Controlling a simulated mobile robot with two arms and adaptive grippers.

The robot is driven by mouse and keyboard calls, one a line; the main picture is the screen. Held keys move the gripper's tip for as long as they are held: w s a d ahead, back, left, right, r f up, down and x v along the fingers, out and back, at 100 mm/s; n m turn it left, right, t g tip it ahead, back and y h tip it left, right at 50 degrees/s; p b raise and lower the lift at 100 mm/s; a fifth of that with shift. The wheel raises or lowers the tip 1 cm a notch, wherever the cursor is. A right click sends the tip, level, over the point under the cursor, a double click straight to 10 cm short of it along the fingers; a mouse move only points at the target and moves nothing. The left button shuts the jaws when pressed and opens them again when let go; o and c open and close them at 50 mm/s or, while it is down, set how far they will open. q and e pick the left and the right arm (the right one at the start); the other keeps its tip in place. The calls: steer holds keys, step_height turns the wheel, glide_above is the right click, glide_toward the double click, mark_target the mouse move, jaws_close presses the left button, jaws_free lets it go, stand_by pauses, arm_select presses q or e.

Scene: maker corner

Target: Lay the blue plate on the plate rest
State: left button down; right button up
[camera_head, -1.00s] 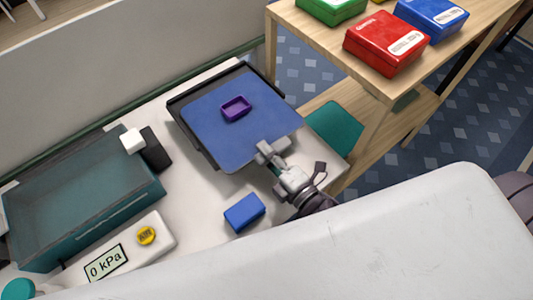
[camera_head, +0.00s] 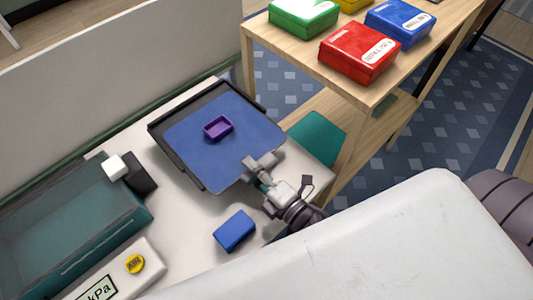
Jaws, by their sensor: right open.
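The blue plate (camera_head: 195,150) is a thin, square sheet with a small purple tray (camera_head: 218,128) on top. It lies over a dark, rimmed base (camera_head: 172,160), which looks like the plate rest. The base shows along the plate's far and left sides, and the plate hides the rest of it. My right gripper (camera_head: 258,166) is open at the plate's near right edge, with its fingertips overlapping that edge in the picture. I cannot tell if they touch it. My left gripper is not in view.
A blue block (camera_head: 235,231) lies on the white bench, near my right gripper. A teal bin (camera_head: 75,215), a white cube (camera_head: 115,167) and a gauge box (camera_head: 130,270) stand at left. A wooden shelf (camera_head: 300,55) with several coloured boxes stands at upper right.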

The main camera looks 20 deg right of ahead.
steer(key=b+v, duration=0.2)
steer(key=v, duration=0.9)
steer(key=shift+f, duration=0.15)
steer(key=shift+s+d, duration=0.15)
steer(key=shift+s, duration=0.2)
